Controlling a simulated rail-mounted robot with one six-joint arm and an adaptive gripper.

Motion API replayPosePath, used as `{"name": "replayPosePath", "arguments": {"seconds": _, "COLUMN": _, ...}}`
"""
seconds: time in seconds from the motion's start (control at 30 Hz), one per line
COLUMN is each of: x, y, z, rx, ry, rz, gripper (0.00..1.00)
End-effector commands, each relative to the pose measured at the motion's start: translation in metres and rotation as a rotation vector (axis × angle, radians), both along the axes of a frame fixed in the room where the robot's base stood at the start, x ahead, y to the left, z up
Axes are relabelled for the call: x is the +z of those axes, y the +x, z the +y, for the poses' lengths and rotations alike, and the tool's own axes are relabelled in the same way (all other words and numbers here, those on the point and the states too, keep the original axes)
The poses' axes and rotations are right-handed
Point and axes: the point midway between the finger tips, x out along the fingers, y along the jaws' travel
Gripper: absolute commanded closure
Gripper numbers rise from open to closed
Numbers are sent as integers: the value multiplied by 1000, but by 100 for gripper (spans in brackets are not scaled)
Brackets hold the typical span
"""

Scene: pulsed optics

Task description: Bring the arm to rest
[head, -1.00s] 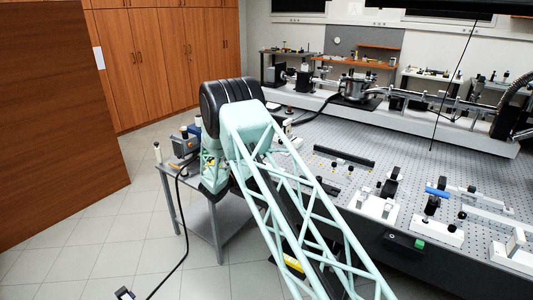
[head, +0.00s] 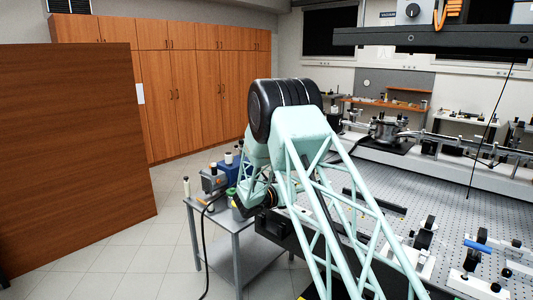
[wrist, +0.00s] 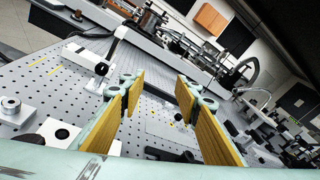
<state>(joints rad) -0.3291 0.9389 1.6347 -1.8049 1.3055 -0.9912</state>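My arm (head: 310,160), a mint-green lattice with a black ribbed joint at its top, rises from the bottom of the head view. It reaches up and bends down beside the optical table (head: 445,186). My gripper is not clearly seen in the head view. In the wrist view my gripper (wrist: 160,92) is open, its two yellow-padded fingers wide apart with nothing between them. The optical table's perforated top (wrist: 155,112) shows behind and between the fingers.
A grey side table (head: 240,250) with bottles and a blue box stands left of my arm. Mounted optics (head: 420,240) stand on the optical table at right. A brown panel (head: 75,160) stands at left. Tiled floor between panel and side table is clear.

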Motion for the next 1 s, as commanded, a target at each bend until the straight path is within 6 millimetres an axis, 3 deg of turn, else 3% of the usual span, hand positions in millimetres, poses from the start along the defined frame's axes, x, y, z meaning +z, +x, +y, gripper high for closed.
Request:
{"name": "replayPosePath", "arguments": {"seconds": 0.4, "x": 60, "y": -60, "z": -53, "rx": -156, "ry": 181, "rz": -89, "gripper": 70}}
{"name": "replayPosePath", "arguments": {"seconds": 1.0, "x": 125, "y": -162, "z": -110, "rx": -377, "ry": 438, "rz": -233, "gripper": 70}}
